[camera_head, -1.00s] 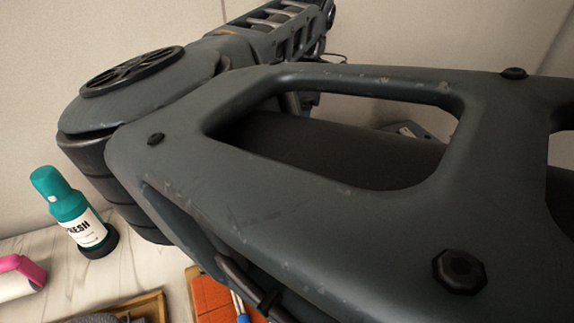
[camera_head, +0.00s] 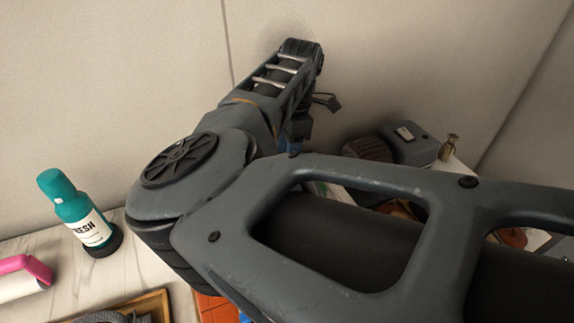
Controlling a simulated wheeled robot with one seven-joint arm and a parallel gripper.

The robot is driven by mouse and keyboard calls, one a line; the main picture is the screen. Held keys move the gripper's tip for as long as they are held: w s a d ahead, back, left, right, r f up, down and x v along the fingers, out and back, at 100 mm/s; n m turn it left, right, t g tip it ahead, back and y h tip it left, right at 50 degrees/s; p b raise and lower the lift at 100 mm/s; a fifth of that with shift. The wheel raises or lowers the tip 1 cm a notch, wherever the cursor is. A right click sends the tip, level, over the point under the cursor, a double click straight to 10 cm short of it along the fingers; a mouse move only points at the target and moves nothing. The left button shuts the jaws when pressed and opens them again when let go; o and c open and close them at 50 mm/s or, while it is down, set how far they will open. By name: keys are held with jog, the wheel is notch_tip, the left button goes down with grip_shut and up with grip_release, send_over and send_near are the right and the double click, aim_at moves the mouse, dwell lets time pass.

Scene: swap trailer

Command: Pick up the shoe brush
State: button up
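I cannot pick out the shoe brush for sure. A dark brown, ribbed object (camera_head: 368,151) shows beyond my arm, beside a grey box, and my arm hides its lower part; I cannot tell whether it is the brush. My arm fills the middle and right of the view. Dark parts at its end, around my gripper (camera_head: 299,127), hang down to the left of the brown object. The fingers are not clear, and I cannot see anything held.
A grey box (camera_head: 410,144) and a small brass-coloured item (camera_head: 448,147) stand at the back right. A teal spray bottle (camera_head: 78,212), a pink-and-white roller (camera_head: 22,279) and a wooden tray (camera_head: 155,301) are at left. An orange surface (camera_head: 215,308) shows below my arm. Walls close off the back.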

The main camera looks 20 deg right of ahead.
grip_shut()
dwell(0.6)
jog(key=shift+r, duration=0.45)
jog(key=r+b, duration=0.1)
jog(key=r, duration=0.2)
jog(key=shift+d+r, duration=0.2)
jog(key=s+d+r+b, duration=0.2)
jog(key=d+r, duration=0.4)
jog(key=d, duration=0.5)
jog(key=shift+s+r, duration=0.4)
jog(key=shift+s, duration=0.15)
